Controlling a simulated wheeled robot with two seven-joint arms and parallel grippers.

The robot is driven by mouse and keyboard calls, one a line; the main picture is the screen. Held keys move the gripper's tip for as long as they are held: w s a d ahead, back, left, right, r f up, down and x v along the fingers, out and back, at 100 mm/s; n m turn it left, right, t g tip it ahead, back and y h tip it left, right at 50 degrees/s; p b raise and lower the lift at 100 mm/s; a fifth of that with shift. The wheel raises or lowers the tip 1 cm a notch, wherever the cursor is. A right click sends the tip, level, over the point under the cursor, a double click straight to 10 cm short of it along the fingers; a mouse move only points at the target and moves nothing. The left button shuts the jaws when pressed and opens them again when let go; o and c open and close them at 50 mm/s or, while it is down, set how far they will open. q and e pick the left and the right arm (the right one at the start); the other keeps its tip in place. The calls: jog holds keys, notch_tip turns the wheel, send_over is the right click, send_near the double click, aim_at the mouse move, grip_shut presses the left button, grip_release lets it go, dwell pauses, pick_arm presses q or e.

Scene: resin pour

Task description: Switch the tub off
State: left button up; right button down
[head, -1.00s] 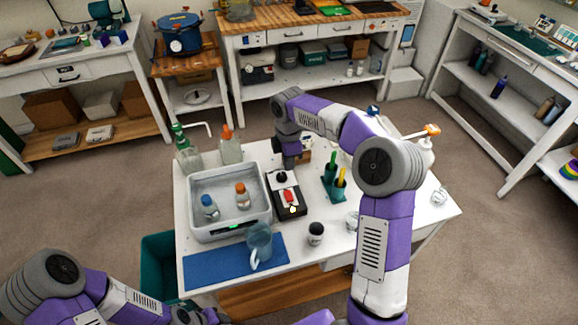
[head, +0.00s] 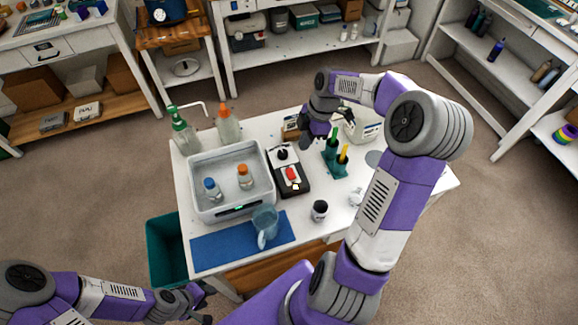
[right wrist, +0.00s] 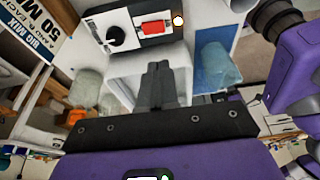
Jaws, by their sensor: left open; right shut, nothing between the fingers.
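The tub (head: 203,167) is a pale grey basin at the left of the white table, with two capped bottles inside and a small green light on its front. Beside it on the right is a black-and-white control box (head: 284,160) with a black knob and a red switch (head: 292,174). The box and its red switch (right wrist: 156,28) also show in the right wrist view, with a small pale light beside the switch. My right gripper (head: 308,137) is shut and empty, behind and right of the box, apart from it. My left gripper (head: 207,309) is open, low at the front left, away from the table.
A blue mat (head: 215,250) with a clear blue jug (head: 264,226) lies in front of the tub. A dark-lidded jar (head: 319,211) and a green holder (head: 334,163) stand right of the box. Bottles (head: 184,132) stand behind the tub. A teal bin (head: 165,248) is at the table's left.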

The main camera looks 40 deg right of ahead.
dwell(0.3)
jog(key=shift+w+d+r+p, duration=0.15)
jog(key=shift+w+p, duration=0.1)
jog(key=shift+w, duration=0.15)
jog(key=shift+w+d+r+p, duration=0.1)
jog(key=shift+w+p, duration=0.15)
jog(key=shift+w, duration=0.1)
jog(key=w+p+v, duration=0.1)
jog(key=p+v, duration=0.4)
jog(key=v, duration=0.8)
jog(key=shift+w+a+r, duration=0.2)
jog(key=shift+w+r, duration=0.25)
jog(key=shift+r, duration=0.05)
